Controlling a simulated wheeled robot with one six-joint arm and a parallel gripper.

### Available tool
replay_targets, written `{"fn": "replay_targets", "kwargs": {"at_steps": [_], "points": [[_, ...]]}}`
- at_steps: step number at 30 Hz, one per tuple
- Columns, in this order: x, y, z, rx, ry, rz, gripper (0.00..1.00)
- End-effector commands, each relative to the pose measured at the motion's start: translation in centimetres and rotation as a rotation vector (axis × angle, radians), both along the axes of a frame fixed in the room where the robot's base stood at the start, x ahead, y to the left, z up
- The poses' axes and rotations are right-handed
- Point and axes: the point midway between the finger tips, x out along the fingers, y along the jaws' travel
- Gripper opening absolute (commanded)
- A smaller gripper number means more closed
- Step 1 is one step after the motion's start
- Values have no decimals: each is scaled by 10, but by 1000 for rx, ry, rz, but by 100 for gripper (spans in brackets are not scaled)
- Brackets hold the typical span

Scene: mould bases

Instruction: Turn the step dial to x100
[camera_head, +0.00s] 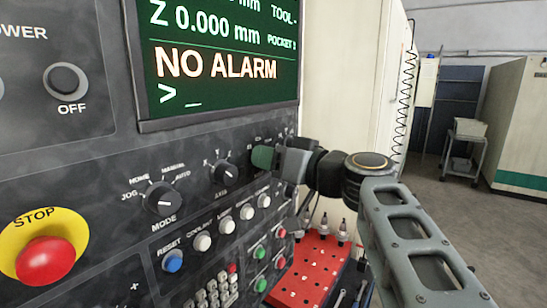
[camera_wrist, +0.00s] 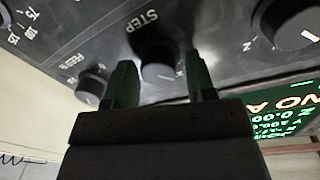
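The step dial (camera_wrist: 157,62) is a black round knob under the upside-down word STEP in the wrist view. My gripper (camera_wrist: 159,68) is open, with one green finger on each side of the dial. A gap seems to show between each finger and the knob; I cannot tell whether either touches. The dial's pointer and its scale marks, x100 among them, cannot be read. In the head view my gripper (camera_head: 263,157) is at the panel, right of the axis dial, and it hides the step dial.
The axis dial (camera_head: 223,171) and mode dial (camera_head: 160,199) lie left of my gripper. A feed dial (camera_wrist: 92,86) sits on the other side. Push buttons (camera_head: 225,222) run below, a screen (camera_head: 215,60) is above, and a red tool rack (camera_head: 312,272) stands lower right.

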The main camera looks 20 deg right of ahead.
Motion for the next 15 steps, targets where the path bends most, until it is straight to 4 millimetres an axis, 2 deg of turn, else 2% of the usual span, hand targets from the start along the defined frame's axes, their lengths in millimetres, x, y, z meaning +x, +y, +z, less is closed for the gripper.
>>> {"fn": "replay_targets", "kwargs": {"at_steps": [2, 11, 15], "points": [[0, 0, 0, 0, 0, -1, 43], [0, -1, 0, 0, 0, -3, 14], [0, -2, 0, 3, 2, -4, 13]]}}
